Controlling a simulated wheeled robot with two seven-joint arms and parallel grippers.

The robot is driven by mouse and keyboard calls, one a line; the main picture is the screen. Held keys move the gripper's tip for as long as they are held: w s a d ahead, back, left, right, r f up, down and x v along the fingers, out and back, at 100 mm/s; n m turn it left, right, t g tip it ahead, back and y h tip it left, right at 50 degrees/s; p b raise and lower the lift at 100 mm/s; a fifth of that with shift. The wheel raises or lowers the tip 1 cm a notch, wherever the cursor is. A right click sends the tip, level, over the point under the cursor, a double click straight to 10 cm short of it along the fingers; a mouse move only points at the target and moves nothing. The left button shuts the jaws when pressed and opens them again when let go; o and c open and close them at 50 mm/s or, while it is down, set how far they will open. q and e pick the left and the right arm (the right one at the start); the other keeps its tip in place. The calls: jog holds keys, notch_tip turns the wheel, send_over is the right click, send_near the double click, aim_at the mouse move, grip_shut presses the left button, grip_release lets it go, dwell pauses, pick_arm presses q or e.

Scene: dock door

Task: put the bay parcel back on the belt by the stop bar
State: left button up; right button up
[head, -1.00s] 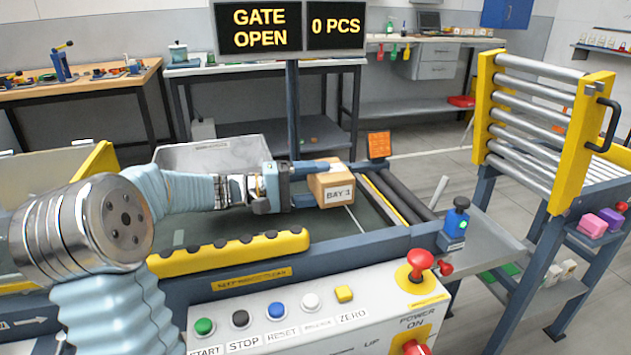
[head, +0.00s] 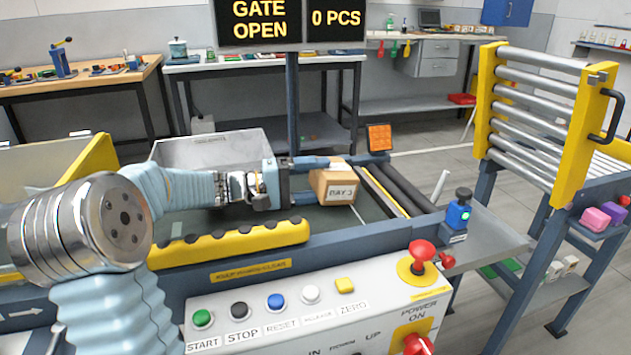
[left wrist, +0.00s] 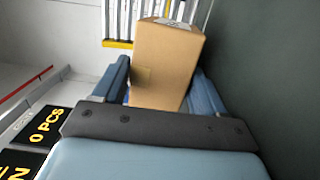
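The bay parcel (head: 325,181) is a small brown box with a white bay label facing the head camera. It is at the right part of the dark green belt (head: 372,212). My left gripper (head: 325,180) reaches it from the left, with one finger on its far side and one on its near side. In the left wrist view the parcel (left wrist: 165,65) sits between both fingers, which appear to touch its sides. Whether its underside touches the belt is hard to tell. A yellow strip (head: 386,190) beside dark rollers crosses the belt's right end; I cannot tell if it is the stop bar. My right gripper is out of view.
A yellow scalloped guard (head: 235,243) runs along the belt's near edge. In front is a control panel (head: 300,318) with buttons and red knobs. A grey bin (head: 212,150) stands behind my arm. A roller gate (head: 535,115) stands raised at right. The sign (head: 260,20) reads GATE OPEN.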

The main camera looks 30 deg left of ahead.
pick_arm(q)
jog(key=shift+f, duration=0.1)
jog(key=shift+r+p, duration=0.2)
jog(key=shift+p, duration=0.2)
jog(key=shift+r+p, duration=0.4)
jog(key=shift+p, duration=0.1)
jog(key=b+v, duration=0.2)
jog(key=v, duration=1)
jog(key=shift+r, duration=0.1)
